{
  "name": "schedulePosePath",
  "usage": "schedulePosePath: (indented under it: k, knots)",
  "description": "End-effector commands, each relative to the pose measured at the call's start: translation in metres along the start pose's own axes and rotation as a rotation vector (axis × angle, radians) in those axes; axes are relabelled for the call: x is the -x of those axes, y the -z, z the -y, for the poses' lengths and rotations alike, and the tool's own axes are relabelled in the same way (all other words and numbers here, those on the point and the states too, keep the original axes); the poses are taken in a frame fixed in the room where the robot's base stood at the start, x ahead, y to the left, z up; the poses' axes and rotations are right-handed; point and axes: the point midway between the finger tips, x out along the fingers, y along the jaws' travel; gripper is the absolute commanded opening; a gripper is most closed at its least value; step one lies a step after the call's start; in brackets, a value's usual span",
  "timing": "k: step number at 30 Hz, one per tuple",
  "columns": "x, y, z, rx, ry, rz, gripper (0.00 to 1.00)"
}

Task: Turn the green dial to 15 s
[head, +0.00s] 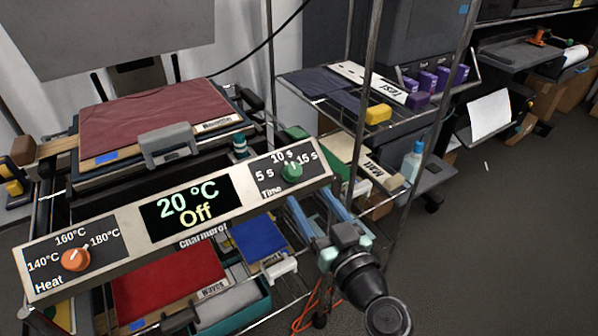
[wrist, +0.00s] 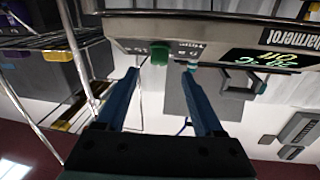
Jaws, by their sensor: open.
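The green dial (head: 292,172) sits at the right end of a pale control panel (head: 120,232), among the labels 5 s, 10 s and 15 s above "Time". I cannot tell surely which label it points to. The panel's display (head: 187,208) reads 20 °C, Off. My gripper (head: 308,196) is open, its blue fingers just below and in front of the dial in the head view. In the wrist view, which looks upside down, the green dial (wrist: 160,54) lies between and beyond the fingertips (wrist: 160,71). No contact shows, and nothing is held.
An orange heat dial (head: 76,260) is at the panel's left end. A press with a dark red cloth (head: 160,115) stands behind the panel. Wire shelving (head: 365,60) with a yellow block (head: 378,114) and a bottle (head: 412,160) rises close to the right. Open floor lies farther right.

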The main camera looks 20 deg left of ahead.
Motion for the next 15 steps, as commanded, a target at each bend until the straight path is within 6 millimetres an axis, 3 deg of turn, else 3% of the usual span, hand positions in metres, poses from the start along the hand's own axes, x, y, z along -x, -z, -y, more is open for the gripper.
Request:
schedulePosePath:
  k: [6, 15]
  knots:
    - [-0.047, 0.001, 0.001, 0.001, 0.003, 0.000, 0.69]
    - [-0.077, 0.001, 0.000, 0.002, -0.001, 0.000, 0.69]
